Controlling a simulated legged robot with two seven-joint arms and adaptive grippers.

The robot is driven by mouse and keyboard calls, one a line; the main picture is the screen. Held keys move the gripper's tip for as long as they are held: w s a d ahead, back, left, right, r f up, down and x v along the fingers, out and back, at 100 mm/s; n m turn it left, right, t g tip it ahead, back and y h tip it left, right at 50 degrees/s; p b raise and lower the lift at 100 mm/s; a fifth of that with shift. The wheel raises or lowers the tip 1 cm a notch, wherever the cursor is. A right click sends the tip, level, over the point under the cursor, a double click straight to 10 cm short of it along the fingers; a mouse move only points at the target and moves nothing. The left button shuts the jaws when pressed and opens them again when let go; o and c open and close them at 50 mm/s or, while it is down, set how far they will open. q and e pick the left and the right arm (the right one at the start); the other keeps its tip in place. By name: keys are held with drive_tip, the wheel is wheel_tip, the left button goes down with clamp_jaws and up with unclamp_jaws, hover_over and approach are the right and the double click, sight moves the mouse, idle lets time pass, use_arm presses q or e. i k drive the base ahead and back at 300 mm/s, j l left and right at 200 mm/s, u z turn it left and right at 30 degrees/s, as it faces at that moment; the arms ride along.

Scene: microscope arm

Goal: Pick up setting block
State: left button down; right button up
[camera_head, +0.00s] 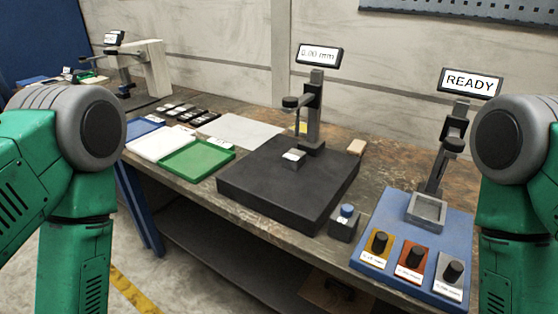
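A small metal block (294,158) with a pale label sits on the black plate (255,190), below the probe of the gauge stand (313,110). A dark grey block with a blue knob (347,211) stands at the front table edge, right of the black plate. I cannot tell for certain which of these is the setting block. Only green upper links of my two arms show, at the left and right picture edges. Neither gripper is in view, and nothing shows held.
The gauge display (319,54) reads 0.00 mm. On the right, a blue base (455,222) carries a READY display (470,82), a tray and three knobbed blocks. A green tray (198,160), white sheet (240,131) and small dark items lie left. A wooden block (357,147) stands behind.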

sight(294, 159)
drive_tip(key=i+j+z, duration=0.2)
drive_tip(key=j+z, duration=0.15)
drive_tip(key=z, duration=0.15)
drive_tip(key=i+j+z, duration=0.1)
drive_tip(key=j+z, duration=0.85)
drive_tip(key=i+l, duration=0.05)
